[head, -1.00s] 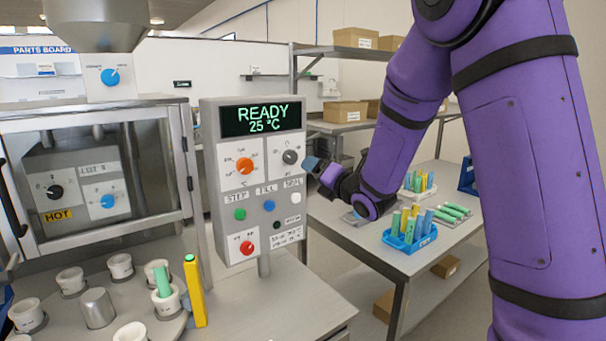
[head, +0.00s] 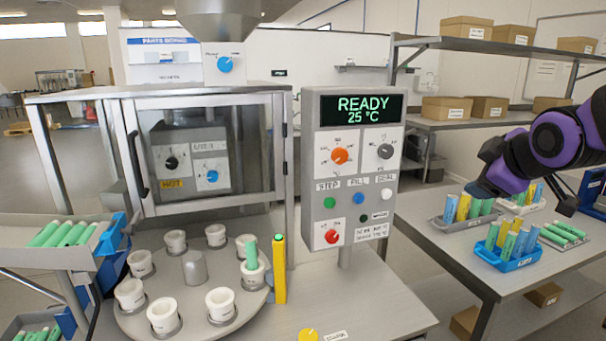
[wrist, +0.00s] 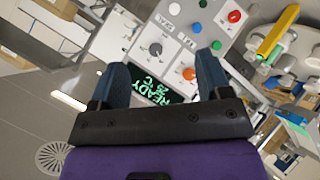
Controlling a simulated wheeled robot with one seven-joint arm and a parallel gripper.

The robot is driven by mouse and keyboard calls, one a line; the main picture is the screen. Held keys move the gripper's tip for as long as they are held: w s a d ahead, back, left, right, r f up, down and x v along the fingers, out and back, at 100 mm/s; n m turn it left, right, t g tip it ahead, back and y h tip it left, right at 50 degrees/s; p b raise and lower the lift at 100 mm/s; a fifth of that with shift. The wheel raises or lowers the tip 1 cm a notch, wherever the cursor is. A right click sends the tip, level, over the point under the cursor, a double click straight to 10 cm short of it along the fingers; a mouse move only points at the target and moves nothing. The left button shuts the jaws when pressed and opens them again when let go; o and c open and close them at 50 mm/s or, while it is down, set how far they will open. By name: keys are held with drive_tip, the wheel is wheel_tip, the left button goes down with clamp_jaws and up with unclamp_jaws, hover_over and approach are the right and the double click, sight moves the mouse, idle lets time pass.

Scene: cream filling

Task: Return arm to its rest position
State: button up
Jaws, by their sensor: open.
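My purple arm reaches in from the right edge of the head view. My gripper (head: 478,188) is in front of the right-hand table, close to the tube racks in the picture, and its fingertips are hard to make out there. In the wrist view my gripper (wrist: 165,72) shows two blue-grey fingers spread apart with nothing between them. The control panel (head: 352,112) reads READY 25 °C and stands left of my gripper, apart from it. The panel also shows beyond the fingers in the wrist view (wrist: 205,45), tilted.
A round carousel (head: 195,325) with several white cups stands front left; one cup holds a green tube (head: 252,257) beside a yellow post (head: 279,270). A blue tube rack (head: 510,262) sits on the right table (head: 470,265). Shelves with boxes (head: 467,28) stand behind.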

drive_tip(key=s+a+m+g, duration=0.1)
drive_tip(key=s+m+g, duration=0.2)
drive_tip(key=s, duration=0.7)
drive_tip(key=s+a+f+m+g, duration=0.1)
drive_tip(key=s+m+g, duration=0.1)
drive_tip(key=s+m, duration=0.5)
drive_tip(key=s, duration=0.3)
drive_tip(key=shift+s+a+m+g, duration=0.3)
drive_tip(key=shift+s+m+g, duration=0.1)
drive_tip(key=shift+c, duration=0.2)
